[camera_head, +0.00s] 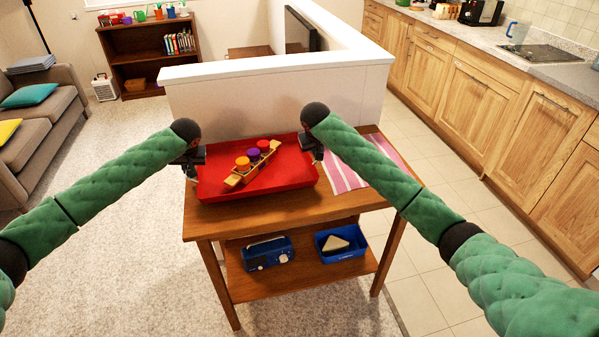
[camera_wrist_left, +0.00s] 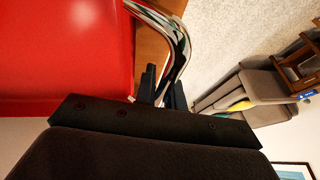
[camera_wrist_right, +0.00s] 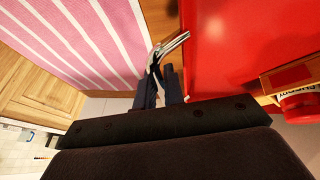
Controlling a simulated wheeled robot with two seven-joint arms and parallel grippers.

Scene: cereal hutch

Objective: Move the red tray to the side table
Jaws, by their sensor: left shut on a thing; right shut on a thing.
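The red tray (camera_head: 215,181) is at the top of a wooden table (camera_head: 221,221); I cannot tell whether it rests there or is slightly raised. It carries a wooden rack (camera_head: 235,180) with orange, purple and red-topped jars. My left gripper (camera_head: 191,168) is shut on the tray's left metal handle (camera_wrist_left: 181,50), beside the red tray wall (camera_wrist_left: 70,50). My right gripper (camera_head: 315,152) is shut on the right metal handle (camera_wrist_right: 172,46), beside the tray's right side (camera_wrist_right: 225,50). The tray looks about level.
A pink striped cloth (camera_head: 350,172) lies right of the tray. A white half-wall (camera_head: 240,100) stands behind. Carpet (camera_head: 130,240) is open at left; kitchen cabinets (camera_head: 480,110) line the right.

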